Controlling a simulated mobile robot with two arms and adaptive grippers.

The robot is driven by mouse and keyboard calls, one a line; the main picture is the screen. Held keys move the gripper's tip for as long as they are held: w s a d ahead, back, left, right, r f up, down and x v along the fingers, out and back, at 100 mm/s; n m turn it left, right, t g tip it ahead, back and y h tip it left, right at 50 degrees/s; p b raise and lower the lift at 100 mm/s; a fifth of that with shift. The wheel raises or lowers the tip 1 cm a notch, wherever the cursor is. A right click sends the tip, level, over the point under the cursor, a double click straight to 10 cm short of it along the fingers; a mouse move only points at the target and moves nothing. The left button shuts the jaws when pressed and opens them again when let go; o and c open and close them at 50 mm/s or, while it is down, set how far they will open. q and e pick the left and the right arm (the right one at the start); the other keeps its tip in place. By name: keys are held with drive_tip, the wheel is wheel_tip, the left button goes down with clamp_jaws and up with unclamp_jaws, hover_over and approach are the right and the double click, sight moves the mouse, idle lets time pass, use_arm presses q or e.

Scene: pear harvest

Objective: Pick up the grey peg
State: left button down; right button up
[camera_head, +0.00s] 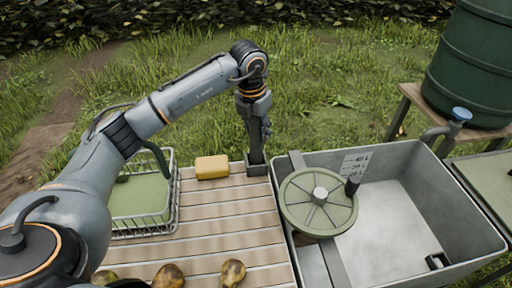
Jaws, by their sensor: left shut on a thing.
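My left gripper (257,143) points straight down at the back edge of the slatted table. It is shut, its fingertips just above or inside a small dark grey holder (257,168). The grey peg is mostly hidden by the fingers and the holder; its outline cannot be made out clearly. It appears to be what the fingers grip, still at the holder. My right gripper is not in view.
A yellow sponge (212,167) lies left of the holder. A wire basket (176,205) with a green item stands at the left. Several brown-yellow pears (233,272) lie at the front. A metal basin (405,158) with a green crank wheel (318,202) stands right. The slatted table's (230,215) middle is clear.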

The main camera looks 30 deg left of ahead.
use_arm(q)
drive_tip(key=shift+r, duration=0.1)
drive_tip(key=shift+w+r, duration=0.1)
drive_tip(key=shift+r, duration=0.2)
wheel_tip(320, 180, up, 9)
drive_tip(key=shift+f+b, duration=0.2)
drive_tip(key=shift+b, duration=0.35)
drive_tip(key=shift+r+p, duration=0.35)
drive_tip(key=shift+r, duration=0.45)
wheel_tip(320, 180, up, 6)
drive_tip(key=p, duration=0.5)
